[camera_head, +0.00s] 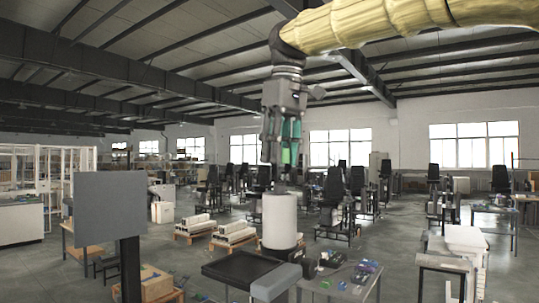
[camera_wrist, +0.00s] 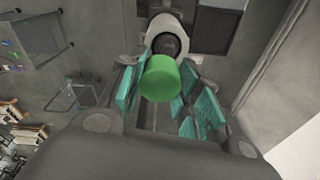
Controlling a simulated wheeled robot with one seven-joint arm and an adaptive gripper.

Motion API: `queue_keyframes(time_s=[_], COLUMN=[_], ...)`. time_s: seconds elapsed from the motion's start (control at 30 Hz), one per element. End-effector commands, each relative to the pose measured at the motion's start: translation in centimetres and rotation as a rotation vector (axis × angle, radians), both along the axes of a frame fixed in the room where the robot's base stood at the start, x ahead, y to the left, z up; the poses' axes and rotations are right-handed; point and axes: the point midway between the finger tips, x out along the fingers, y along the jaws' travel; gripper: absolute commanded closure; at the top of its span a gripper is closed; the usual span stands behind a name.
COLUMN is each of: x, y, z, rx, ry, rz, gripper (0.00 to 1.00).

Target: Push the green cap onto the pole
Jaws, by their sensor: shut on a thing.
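The green cap (camera_head: 287,153) is a short bright cylinder. My gripper (camera_head: 280,148) points down and is shut on it between teal finger pads. The cap also shows between the pads in the wrist view (camera_wrist: 160,78). Below my gripper in the head view stands a thick white column (camera_head: 279,222), upright, with a dark narrower part (camera_head: 279,182) rising from its top. In the wrist view the white column (camera_wrist: 153,32) appears as a ring around a dark centre (camera_wrist: 172,46), just beyond the cap. The cap hides part of it, and I cannot tell whether they touch.
A black tray-like surface (camera_head: 238,268) and a grey block (camera_head: 276,283) are in front of the column. A table with small parts (camera_head: 345,278) is to the right. A grey panel on a dark post (camera_head: 109,207) stands at left. Chairs and workbenches fill the background.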

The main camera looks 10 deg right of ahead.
Motion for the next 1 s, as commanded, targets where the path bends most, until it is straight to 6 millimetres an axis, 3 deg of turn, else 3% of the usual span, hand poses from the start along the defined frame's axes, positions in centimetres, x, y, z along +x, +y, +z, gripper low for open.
queue_keyframes(time_s=[0.27, 0.63, 1.0], x=[-1.6, 0.8, 0.3], y=[0.4, 0.4, 0.2], z=[0.2, -2.9, -4.0], rx=[0.001, 0.001, 0.001], ry=[-0.012, 0.004, 0.000], rz=[0.006, 0.006, 0.002], gripper=[0.96, 0.96, 0.96])
